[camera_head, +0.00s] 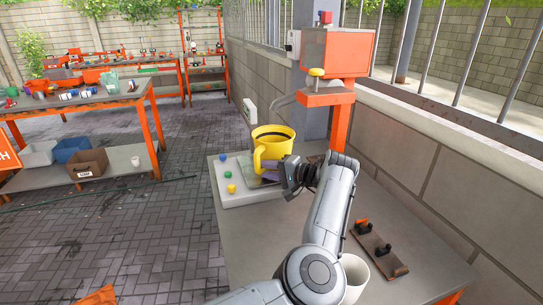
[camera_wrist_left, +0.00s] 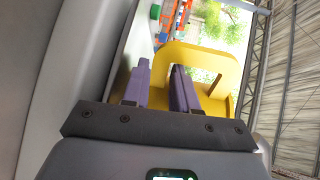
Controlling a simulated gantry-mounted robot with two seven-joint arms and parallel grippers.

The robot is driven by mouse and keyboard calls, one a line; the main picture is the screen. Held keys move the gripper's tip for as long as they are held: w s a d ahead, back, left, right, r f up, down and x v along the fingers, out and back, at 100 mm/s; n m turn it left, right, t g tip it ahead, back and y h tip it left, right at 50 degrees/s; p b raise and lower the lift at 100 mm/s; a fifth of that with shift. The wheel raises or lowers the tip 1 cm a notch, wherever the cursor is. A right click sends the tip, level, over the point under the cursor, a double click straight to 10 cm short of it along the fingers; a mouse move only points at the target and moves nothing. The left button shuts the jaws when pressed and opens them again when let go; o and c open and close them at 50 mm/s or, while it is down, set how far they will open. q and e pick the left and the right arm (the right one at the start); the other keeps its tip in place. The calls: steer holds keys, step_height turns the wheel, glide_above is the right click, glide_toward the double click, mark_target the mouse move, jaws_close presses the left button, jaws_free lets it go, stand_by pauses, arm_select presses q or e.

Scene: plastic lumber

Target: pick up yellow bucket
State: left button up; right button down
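My left gripper (camera_head: 283,172) is at the bucket's near right side, by the handle. In the left wrist view the two purple fingers (camera_wrist_left: 160,88) are a little apart, with the yellow handle (camera_wrist_left: 205,58) at and beyond their tips. Part of the handle shows in the gap, but I cannot tell whether the fingers press on it. My right gripper is not in view.
A white cup (camera_head: 354,275) and a board with black knobs (camera_head: 377,248) are on the near table (camera_head: 255,240). A block wall bounds the right.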

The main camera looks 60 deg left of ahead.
arm_select(q)
jaws_close()
